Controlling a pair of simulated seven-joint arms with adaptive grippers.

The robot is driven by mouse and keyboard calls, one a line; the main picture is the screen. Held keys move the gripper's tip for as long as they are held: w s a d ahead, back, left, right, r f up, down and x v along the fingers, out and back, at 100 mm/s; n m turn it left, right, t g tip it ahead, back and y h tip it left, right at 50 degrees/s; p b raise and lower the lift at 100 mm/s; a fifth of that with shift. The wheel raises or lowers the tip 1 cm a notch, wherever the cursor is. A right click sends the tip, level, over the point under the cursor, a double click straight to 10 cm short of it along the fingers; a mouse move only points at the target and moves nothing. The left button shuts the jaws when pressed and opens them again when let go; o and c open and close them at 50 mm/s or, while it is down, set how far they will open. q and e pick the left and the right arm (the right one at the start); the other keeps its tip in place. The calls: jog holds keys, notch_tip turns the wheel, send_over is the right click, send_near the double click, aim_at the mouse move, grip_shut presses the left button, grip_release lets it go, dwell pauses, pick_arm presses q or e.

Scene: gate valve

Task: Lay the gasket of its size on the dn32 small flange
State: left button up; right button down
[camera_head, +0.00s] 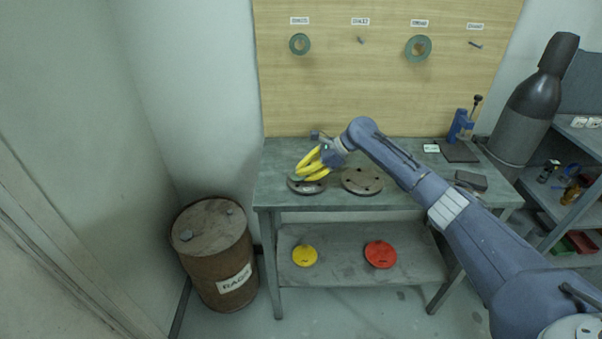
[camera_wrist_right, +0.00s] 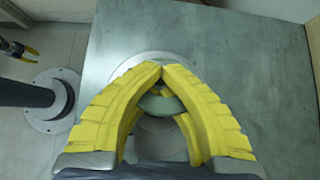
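In the head view two round grey flanges lie on the bench, the left flange (camera_head: 307,187) and the slightly larger right flange (camera_head: 362,181). I cannot read which is dn32. My right gripper (camera_head: 301,175) is low over the left flange, with its yellow fingers pointing down and left. In the wrist view its fingertips (camera_wrist_right: 160,66) meet, and a grey-green curved gasket (camera_wrist_right: 162,104) shows between the fingers; most of it is hidden. I cannot tell whether it touches the flange. My left gripper (camera_wrist_right: 20,50) shows small at the wrist view's left edge.
Green ring gaskets hang on the wooden board, a smaller one (camera_head: 300,44) and a larger one (camera_head: 418,48); two other pegs are bare. A yellow disc (camera_head: 304,255) and a red disc (camera_head: 380,254) are on the lower shelf. A rusty drum (camera_head: 215,256) stands left of the bench.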

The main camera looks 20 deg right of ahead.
jog(key=shift+s+d+f, duration=0.2)
jog(key=shift+d+f, duration=0.05)
jog(key=shift+f, duration=0.2)
jog(key=shift+s+d+f, duration=0.15)
jog(key=shift+d+f, duration=0.1)
jog(key=shift+f, duration=0.15)
jog(key=c, duration=2.1)
grip_release()
jog(key=o, duration=0.6)
jog(key=shift+a, duration=0.1)
jog(key=v, duration=0.8)
jog(key=a+r+v, duration=0.1)
jog(key=v, duration=0.3)
jog(key=shift+w+d+r, duration=0.25)
